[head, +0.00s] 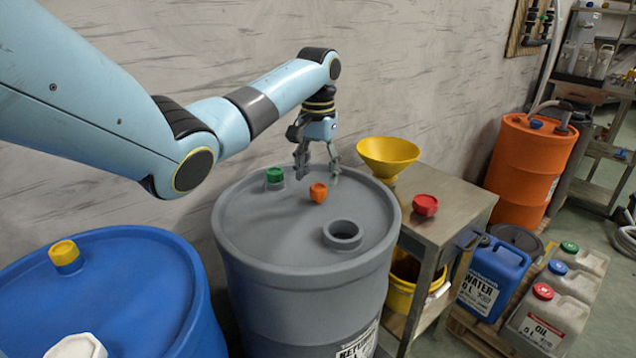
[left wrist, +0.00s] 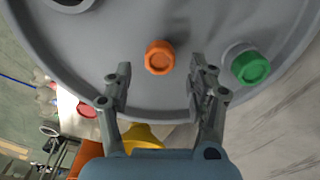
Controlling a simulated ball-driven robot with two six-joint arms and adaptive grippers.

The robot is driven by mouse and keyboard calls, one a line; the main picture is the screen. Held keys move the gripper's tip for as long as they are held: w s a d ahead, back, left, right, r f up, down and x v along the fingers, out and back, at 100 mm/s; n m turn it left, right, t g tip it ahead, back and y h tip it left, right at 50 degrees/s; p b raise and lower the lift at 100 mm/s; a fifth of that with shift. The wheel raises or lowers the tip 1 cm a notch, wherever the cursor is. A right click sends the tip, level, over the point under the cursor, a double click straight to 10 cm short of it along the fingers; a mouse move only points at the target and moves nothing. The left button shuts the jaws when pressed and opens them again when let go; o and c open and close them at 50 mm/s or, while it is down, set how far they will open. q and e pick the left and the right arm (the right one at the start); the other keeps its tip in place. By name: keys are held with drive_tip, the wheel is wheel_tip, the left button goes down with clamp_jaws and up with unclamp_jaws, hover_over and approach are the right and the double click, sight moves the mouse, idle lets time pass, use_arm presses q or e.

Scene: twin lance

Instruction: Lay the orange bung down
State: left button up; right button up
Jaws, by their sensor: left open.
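The orange bung (head: 318,192) lies on the top of the grey drum (head: 285,240), between the green bung (head: 275,176) and the open bung hole (head: 343,234). My left gripper (head: 317,168) is open and empty just above and behind the orange bung. In the left wrist view the orange bung (left wrist: 159,57) sits ahead of the space between the spread fingers (left wrist: 158,80), apart from both. The green bung (left wrist: 250,67) is right of the fingers there. My right gripper is not in view.
A blue drum (head: 150,285) with a yellow bung stands at the left. A steel side table (head: 455,215) at the right carries a yellow funnel (head: 388,155) and a red bung (head: 425,205). The wall is close behind the grey drum.

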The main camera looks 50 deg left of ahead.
sight(318, 187)
use_arm(q)
wheel_tip(318, 187, up, 8)
drive_tip(key=shift+r, duration=0.2)
idle(0.4)
